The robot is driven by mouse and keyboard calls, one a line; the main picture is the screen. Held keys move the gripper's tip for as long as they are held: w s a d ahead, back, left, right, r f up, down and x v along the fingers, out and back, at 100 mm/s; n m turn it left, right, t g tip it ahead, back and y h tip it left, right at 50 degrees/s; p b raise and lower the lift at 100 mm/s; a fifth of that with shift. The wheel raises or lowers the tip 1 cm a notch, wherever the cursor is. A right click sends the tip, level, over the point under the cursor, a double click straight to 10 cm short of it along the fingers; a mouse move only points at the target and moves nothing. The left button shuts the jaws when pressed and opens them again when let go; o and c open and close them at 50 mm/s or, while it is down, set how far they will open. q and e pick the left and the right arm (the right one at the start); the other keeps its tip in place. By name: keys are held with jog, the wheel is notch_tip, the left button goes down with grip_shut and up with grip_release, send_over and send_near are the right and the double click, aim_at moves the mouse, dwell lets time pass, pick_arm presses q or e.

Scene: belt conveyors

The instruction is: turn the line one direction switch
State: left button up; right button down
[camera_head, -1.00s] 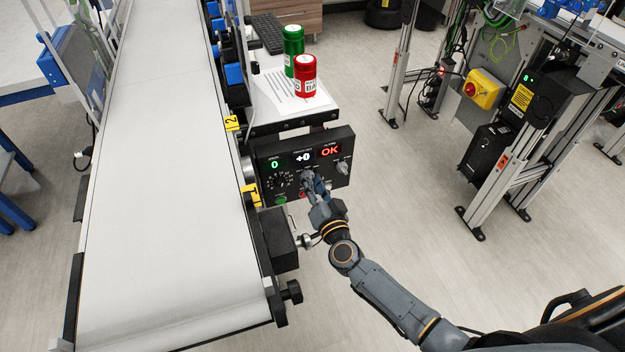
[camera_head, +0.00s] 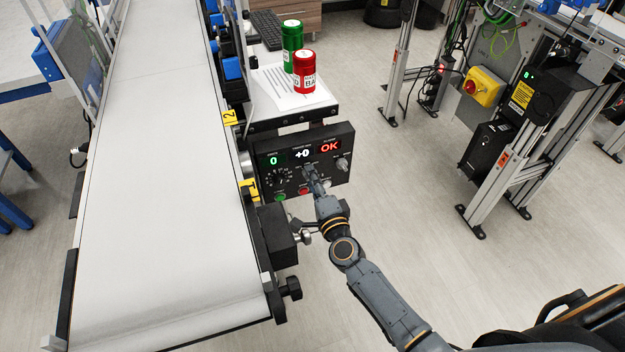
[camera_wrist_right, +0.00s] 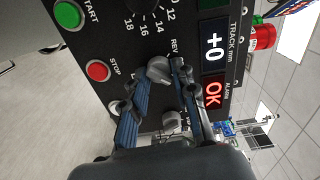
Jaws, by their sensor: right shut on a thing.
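The black control panel (camera_head: 264,164) hangs beside the belt and shows a green 0, a white +0 and a red OK. The direction switch (camera_wrist_right: 158,70), a grey knob with REV printed by it, is between the fingertips of my right gripper (camera_wrist_right: 153,82) in the wrist view. In the head view my right gripper (camera_head: 311,177) reaches the panel's middle from below and hides the switch. Its fingers are closed on the knob. I cannot tell the knob's exact angle. My left gripper is not in view.
A red stop button (camera_wrist_right: 97,71) and green start button (camera_wrist_right: 67,14) sit close to the fingers. Another grey knob (camera_head: 342,164) is on the panel's right. The belt conveyor (camera_head: 165,220) is empty. Red (camera_head: 304,74) and green (camera_head: 292,48) cans stand on the shelf behind.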

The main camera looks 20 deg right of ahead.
jog(key=shift+m, duration=0.6)
jog(key=c, duration=1.1)
grip_release()
jog(key=s, duration=1.2)
jog(key=shift+d, duration=0.2)
jog(key=shift+f, duration=0.15)
